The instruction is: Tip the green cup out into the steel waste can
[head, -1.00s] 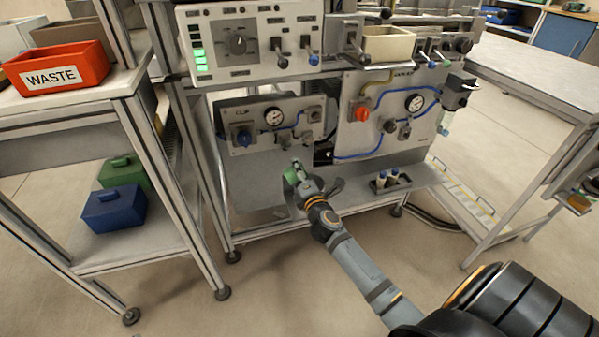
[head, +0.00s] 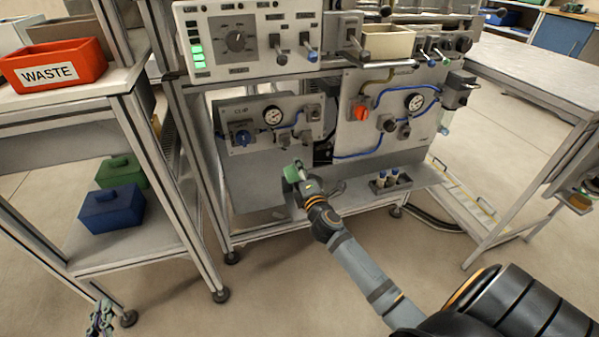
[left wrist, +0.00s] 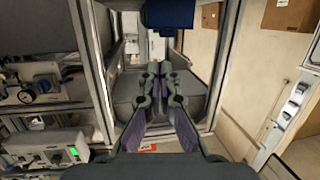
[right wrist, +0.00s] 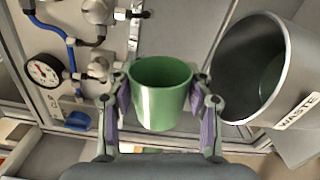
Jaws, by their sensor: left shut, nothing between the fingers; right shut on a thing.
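The green cup (right wrist: 161,95) is held between the fingers of my right gripper (right wrist: 162,100), which is shut on it. Its rim is at the top of the right wrist view; I cannot make out its contents. The cup (head: 292,173) also shows at the end of my right arm in the head view, in front of the lower panels. The grey steel waste can (right wrist: 229,66), labelled WASTE, is right of the cup in the right wrist view, apart from it. My left gripper (left wrist: 152,80) is shut and empty; it also shows at the lower left of the head view (head: 101,318).
A red box (head: 85,58), also labelled WASTE, stands on the left bench. Blue (head: 112,208) and green (head: 121,172) lidded boxes sit on its lower shelf. Gauge panels (head: 268,125) rise behind the cup. A small vial holder (head: 390,184) stands right of it.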

